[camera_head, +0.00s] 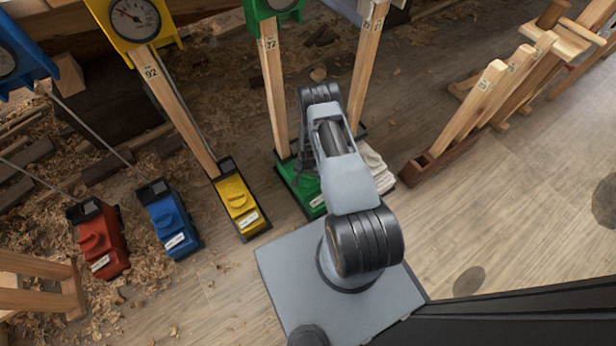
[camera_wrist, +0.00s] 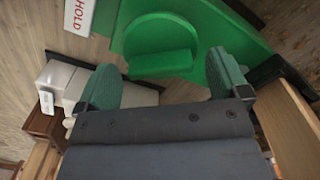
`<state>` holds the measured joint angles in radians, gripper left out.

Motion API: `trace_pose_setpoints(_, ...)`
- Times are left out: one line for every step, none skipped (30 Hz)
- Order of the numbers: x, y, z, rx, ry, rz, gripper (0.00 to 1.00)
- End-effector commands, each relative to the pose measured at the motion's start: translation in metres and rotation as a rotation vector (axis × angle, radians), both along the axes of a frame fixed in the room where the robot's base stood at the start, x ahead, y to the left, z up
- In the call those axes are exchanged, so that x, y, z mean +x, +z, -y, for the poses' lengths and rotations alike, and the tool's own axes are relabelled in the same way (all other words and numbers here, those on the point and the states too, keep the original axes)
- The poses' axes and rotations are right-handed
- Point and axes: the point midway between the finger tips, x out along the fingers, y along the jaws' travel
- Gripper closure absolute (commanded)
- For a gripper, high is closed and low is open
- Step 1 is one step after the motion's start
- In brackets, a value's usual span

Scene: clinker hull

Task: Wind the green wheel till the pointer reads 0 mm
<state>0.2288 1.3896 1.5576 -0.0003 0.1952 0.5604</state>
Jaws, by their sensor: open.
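The green wheel (camera_wrist: 160,35) is a round green knob with a raised bar across it, on a green base box in the wrist view. My gripper (camera_wrist: 165,80) is open, its two green-padded fingers apart on either side of the bar's near edge. Nothing is visibly held between them; I cannot tell whether they touch the wheel. In the head view the green base (camera_head: 309,196) is partly hidden by my arm, which covers the wheel. The green gauge (camera_head: 262,10) above it is cut off by the top edge, so its pointer cannot be read.
A white unit (camera_head: 378,166) stands close right of the green base. Yellow (camera_head: 238,203), blue (camera_head: 170,220) and red (camera_head: 100,240) units stand to the left. Wooden posts rise behind, and one (camera_wrist: 290,130) is near my gripper. Bare floor (camera_head: 510,190) lies to the right.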

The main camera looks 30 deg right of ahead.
Motion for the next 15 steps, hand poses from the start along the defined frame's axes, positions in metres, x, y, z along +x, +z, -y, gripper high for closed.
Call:
trace_pose_setpoints(0.0003, -0.0047, 0.0001, -0.001, 0.0, 0.001, 0.06)
trace_pose_setpoints(0.0005, -0.006, 0.0001, 0.0, 0.0, 0.001, 0.06)
trace_pose_setpoints(0.0006, -0.0074, 0.0001, 0.0, 0.0, 0.001, 0.06)
trace_pose_setpoints(0.0006, -0.0082, 0.0001, 0.0, 0.0, 0.001, 0.06)
trace_pose_setpoints(0.0005, -0.0089, 0.0001, 0.0, 0.0, 0.001, 0.06)
trace_pose_setpoints(0.0003, -0.0094, 0.0001, 0.0, 0.0, 0.001, 0.06)
trace_pose_setpoints(0.0003, -0.0097, 0.0001, 0.0, 0.0, 0.001, 0.06)
trace_pose_setpoints(0.0003, -0.0098, 0.0001, 0.0, 0.0, 0.001, 0.06)
trace_pose_setpoints(0.0003, -0.0098, 0.0001, 0.0, 0.0, 0.001, 0.06)
trace_pose_setpoints(0.0003, -0.0097, 0.0001, 0.0, 0.0, 0.001, 0.06)
trace_pose_setpoints(0.0003, -0.0096, 0.0001, 0.0, 0.0, 0.001, 0.06)
trace_pose_setpoints(0.0003, -0.0095, 0.0001, 0.0, 0.0, 0.001, 0.06)
trace_pose_setpoints(0.0003, -0.0095, 0.0001, 0.0, 0.0, 0.001, 0.06)
trace_pose_setpoints(0.0003, -0.0095, 0.0001, -0.001, 0.0, 0.001, 0.06)
trace_pose_setpoints(0.0003, -0.0095, 0.0001, -0.001, 0.0, 0.001, 0.09)
